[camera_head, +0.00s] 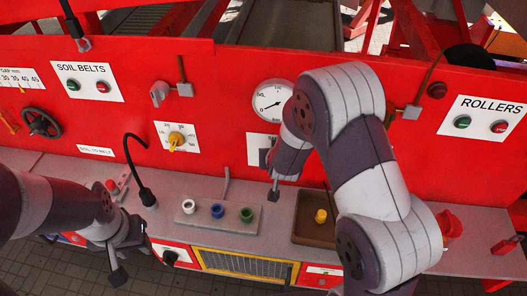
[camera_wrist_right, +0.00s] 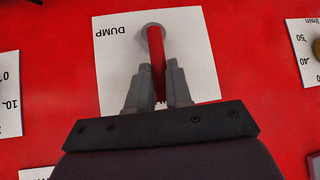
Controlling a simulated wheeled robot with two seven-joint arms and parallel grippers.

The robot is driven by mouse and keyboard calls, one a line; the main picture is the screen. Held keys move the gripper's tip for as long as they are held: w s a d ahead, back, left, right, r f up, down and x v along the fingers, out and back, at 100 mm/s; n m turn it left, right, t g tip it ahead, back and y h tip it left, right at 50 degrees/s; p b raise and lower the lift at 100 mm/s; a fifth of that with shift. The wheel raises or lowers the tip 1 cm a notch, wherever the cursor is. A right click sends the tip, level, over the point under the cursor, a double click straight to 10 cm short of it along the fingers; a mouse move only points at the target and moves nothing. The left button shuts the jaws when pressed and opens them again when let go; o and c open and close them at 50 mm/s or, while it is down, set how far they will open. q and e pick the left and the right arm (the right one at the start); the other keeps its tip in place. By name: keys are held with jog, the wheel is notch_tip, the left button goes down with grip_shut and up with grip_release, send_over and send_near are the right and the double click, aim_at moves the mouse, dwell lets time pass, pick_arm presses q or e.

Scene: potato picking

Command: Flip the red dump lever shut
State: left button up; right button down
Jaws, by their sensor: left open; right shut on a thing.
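The red dump lever (camera_wrist_right: 157,62) shows in the right wrist view. It stands out from a white plate marked DUMP (camera_wrist_right: 195,60), which is on the red panel. My right gripper (camera_wrist_right: 158,98) has its two grey fingers closed on either side of the lever. In the head view my right arm hides the lever, and only an edge of a white plate (camera_head: 253,146) shows beside the arm. My left gripper (camera_head: 131,260) is open and empty at the lower left, over the front edge of the grey counter.
The counter (camera_head: 180,235) holds a strip with white, blue and green knobs (camera_head: 217,211) and a brown tray (camera_head: 310,232) with a yellow object (camera_head: 320,215). A black gooseneck microphone (camera_head: 147,197) stands near my left gripper. A gauge (camera_head: 270,101) and a yellow dial (camera_head: 177,139) are on the panel.

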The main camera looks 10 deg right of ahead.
pick_arm(q)
jog(key=shift+a+r, duration=0.4)
jog(key=shift+r, duration=0.05)
pick_arm(e)
jog(key=shift+w+a+r, duration=0.1)
jog(key=shift+w+r, duration=0.1)
jog(key=c, duration=1.1)
grip_release()
pick_arm(q)
jog(key=shift+w+f, duration=0.1)
jog(key=shift+w, duration=0.15)
pick_arm(e)
jog(key=shift+o, duration=0.2)
jog(key=shift+w+f, duration=0.15)
jog(key=shift+f, duration=0.05)
pick_arm(q)
jog(key=shift+s+r+p, duration=0.1)
jog(key=shift+r+p, duration=0.1)
jog(key=shift+p, duration=0.2)
pick_arm(e)
jog(key=v, duration=1.2)
jog(key=shift+r, duration=0.25)
